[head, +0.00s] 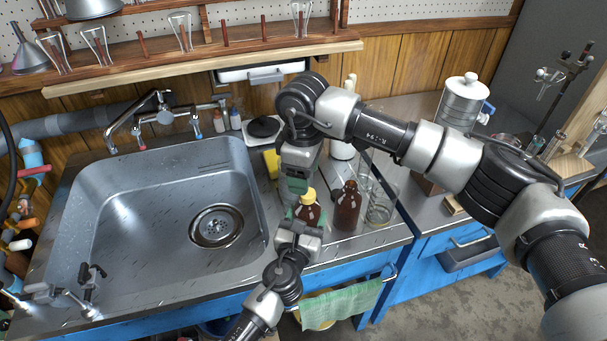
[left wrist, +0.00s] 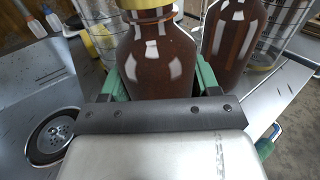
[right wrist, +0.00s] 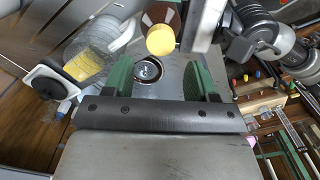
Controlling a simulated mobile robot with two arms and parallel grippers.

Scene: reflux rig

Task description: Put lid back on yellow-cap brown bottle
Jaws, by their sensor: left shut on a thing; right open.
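The brown bottle (head: 309,213) stands on the counter right of the sink, with a yellow cap (head: 308,195) at its top. My left gripper (head: 299,228) is shut on the bottle's body; its green fingers flank the brown glass (left wrist: 158,62) in the left wrist view. The yellow cap's lower edge (left wrist: 143,4) shows there at the neck; how firmly it sits cannot be told. My right gripper (head: 294,187) is open just above and left of the cap. In the right wrist view the yellow cap (right wrist: 160,40) lies beyond the open right fingers (right wrist: 158,78), with nothing between them.
A second brown bottle (head: 347,207) stands close on the right, with glass beakers (head: 380,210) beside it. The sink (head: 160,215) is empty at left. A yellow sponge (head: 271,163) and a black-topped device (head: 263,128) are behind. A green towel (head: 340,306) hangs in front.

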